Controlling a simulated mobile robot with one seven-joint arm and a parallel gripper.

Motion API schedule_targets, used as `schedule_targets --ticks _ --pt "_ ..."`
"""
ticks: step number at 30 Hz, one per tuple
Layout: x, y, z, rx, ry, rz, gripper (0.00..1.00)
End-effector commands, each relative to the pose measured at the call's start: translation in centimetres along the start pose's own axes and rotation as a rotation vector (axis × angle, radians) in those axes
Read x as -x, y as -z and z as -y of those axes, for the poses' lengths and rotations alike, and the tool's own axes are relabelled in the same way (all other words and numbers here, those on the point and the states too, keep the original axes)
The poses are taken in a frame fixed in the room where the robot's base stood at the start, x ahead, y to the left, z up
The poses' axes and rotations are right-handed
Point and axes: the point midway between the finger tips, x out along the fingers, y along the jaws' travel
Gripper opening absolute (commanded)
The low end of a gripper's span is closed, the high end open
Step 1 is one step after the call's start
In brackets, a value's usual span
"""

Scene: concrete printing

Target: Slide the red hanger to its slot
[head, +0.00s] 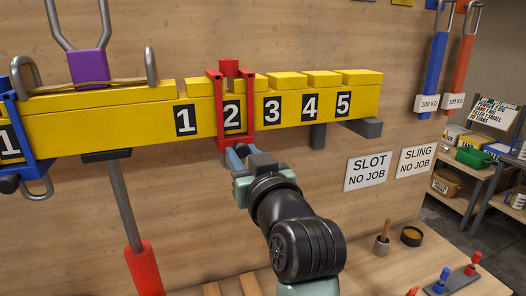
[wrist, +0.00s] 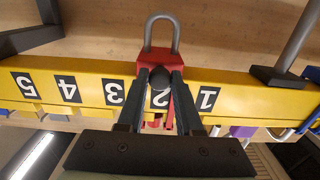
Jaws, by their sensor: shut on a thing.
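The red hanger (head: 219,112) is a red frame around the yellow beam (head: 92,128), with its uprights on either side of the number 2 plate. In the wrist view the red hanger (wrist: 172,60) has a grey shackle and a dark round knob, and the beam (wrist: 232,82) appears upside down. My gripper (head: 236,153) is at the hanger's lower end, below the beam. In the wrist view my gripper (wrist: 159,84) has its two fingers closed on either side of the dark knob. Number plates 1 to 5 run along the beam, with notches along its top edge.
A blue hanger (head: 25,140) sits on the beam at the far left. Signs reading SLOT NO JOB (head: 369,171) and SLING NO JOB (head: 415,160) are on the wooden wall. The beam right of the red hanger is clear.

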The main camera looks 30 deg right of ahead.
Motion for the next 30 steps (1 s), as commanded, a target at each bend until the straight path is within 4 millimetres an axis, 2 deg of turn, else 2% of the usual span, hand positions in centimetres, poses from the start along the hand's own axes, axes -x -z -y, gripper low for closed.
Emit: schedule_targets --ticks 3,13,14,18,30 --pt "-0.03 -0.04 0.59 0.000 0.002 0.001 0.00" --pt "-0.02 0.00 0.56 0.000 0.000 0.000 0.00" --pt "-0.02 0.00 0.55 0.000 0.000 0.000 0.38" --pt "-0.01 0.00 0.53 0.000 -0.001 0.000 0.63" --pt "0.51 -0.07 0.50 0.001 -0.001 -0.002 0.63"
